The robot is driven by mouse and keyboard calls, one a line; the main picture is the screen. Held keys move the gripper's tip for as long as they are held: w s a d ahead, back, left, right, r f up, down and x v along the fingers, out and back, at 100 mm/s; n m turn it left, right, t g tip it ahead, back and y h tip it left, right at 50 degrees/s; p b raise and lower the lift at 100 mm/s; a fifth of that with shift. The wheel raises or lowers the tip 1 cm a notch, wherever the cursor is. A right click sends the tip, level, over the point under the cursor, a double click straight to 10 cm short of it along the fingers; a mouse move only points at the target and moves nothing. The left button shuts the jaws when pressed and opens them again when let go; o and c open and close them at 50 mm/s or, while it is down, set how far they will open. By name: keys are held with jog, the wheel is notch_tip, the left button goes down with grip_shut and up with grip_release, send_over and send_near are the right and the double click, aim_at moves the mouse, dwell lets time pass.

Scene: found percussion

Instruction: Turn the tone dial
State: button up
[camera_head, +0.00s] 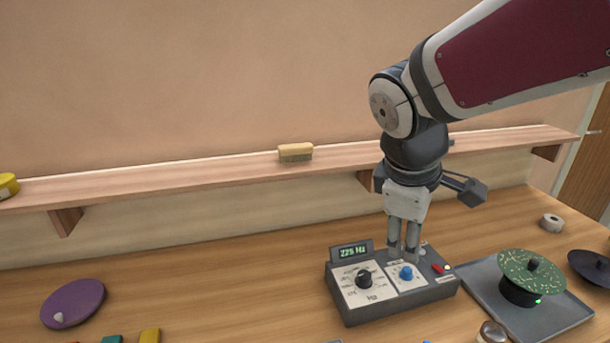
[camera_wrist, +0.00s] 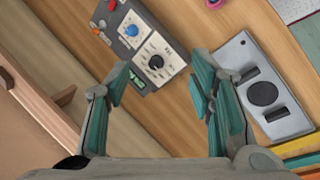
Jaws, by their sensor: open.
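A grey control box (camera_head: 399,302) sits on the wooden table. A black dial (camera_head: 364,279) stands on a white scale plate on its left, below a green display (camera_head: 352,252) that seems to read 225 Hz. A smaller blue knob (camera_head: 406,273) is to its right. The black dial (camera_wrist: 155,62) and blue knob (camera_wrist: 132,30) also show in the wrist view. My gripper (camera_head: 403,259) points down over the back of the box, behind the blue knob in the head view. Its fingers (camera_wrist: 160,68) are apart with nothing held between them.
A red switch (camera_head: 437,269) is on the box's right. A grey tray (camera_head: 570,316) with a green speckled disc (camera_head: 532,272) stands at the right. A purple disc (camera_head: 73,303) lies at the left. A wall shelf (camera_head: 220,172) with a brush (camera_head: 295,152) runs behind.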

jog(key=w+a+f+n+g, duration=0.1)
jog(key=w+a+f+n, duration=0.2)
jog(key=w+f+n, duration=0.45)
jog(key=n+h, duration=0.1)
jog(key=n, duration=0.4)
send_near(364, 274)
jog(key=p+x, duration=0.1)
jog(key=x, duration=0.8)
jog(key=shift+d+p, duration=0.1)
jog(key=shift+p, duration=0.3)
jog(key=c, duration=1.1)
